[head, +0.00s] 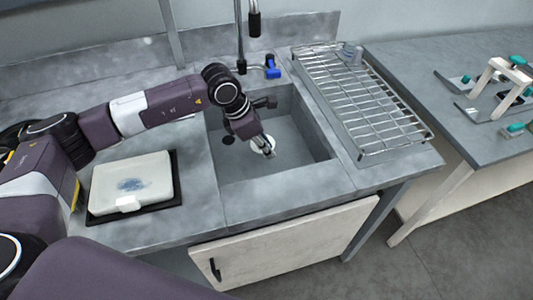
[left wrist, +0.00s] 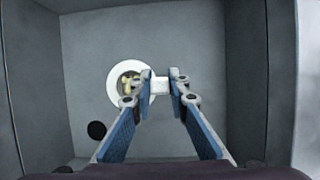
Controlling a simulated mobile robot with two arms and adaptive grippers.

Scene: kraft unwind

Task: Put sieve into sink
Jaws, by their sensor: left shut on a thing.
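The sieve is a small white ring (head: 256,147) with a short tab and something yellowish in its middle. It also shows in the left wrist view (left wrist: 113,82). My left gripper (head: 266,153) reaches down into the grey sink (head: 300,153). Its fingertips (left wrist: 161,84) are shut on the sieve's white tab, with the ring to the left of the fingers. The sieve is within the sink's opening. I cannot tell whether it touches the sink floor. The right gripper is not in view.
A wire drying rack (head: 362,97) stands right of the sink. A white tray (head: 150,170) on a black mat lies to the left. A faucet (head: 240,40) and blue item (head: 272,68) are behind. A dark round drain (left wrist: 96,130) shows in the sink.

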